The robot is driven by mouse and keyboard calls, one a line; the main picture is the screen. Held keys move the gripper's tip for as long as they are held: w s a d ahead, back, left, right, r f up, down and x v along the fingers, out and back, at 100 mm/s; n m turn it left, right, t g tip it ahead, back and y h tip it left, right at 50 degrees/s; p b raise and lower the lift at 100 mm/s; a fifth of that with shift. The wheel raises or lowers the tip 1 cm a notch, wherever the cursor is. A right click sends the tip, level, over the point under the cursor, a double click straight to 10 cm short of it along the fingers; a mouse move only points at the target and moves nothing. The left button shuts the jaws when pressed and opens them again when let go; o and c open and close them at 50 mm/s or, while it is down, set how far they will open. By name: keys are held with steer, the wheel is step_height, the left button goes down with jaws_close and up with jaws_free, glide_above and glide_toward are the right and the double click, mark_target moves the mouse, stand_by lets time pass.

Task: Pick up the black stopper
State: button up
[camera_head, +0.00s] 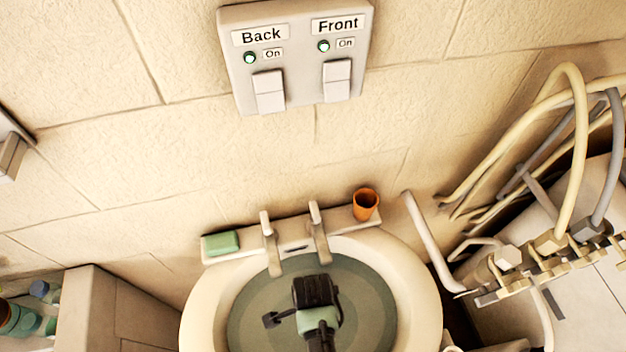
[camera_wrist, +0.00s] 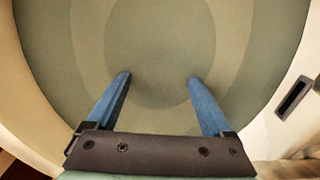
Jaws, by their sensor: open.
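I cannot make out the black stopper in either view. The washbasin (camera_head: 203,306) stands below the wall, with a greenish, ringed interior that looks like standing water. My gripper (camera_head: 316,291) is over the basin in the head view, and its body hides part of the interior. In the wrist view my gripper (camera_wrist: 158,78) is open, with two blue fingers apart and nothing between them. The basin interior (camera_wrist: 160,40) fills most of that view beyond the fingertips. A dark slot (camera_wrist: 294,97) shows on the pale surface at the right.
Two taps (camera_head: 270,248) (camera_head: 319,238) reach over the basin's back edge. A green soap bar (camera_head: 221,243) and an orange cup (camera_head: 365,204) sit on the back ledge. Pipes and hoses (camera_head: 560,130) crowd the right. A switch panel (camera_head: 297,55) is on the wall.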

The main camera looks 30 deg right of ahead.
steer(key=shift+f, duration=2.15)
steer(key=shift+c, duration=0.3)
jaws_close()
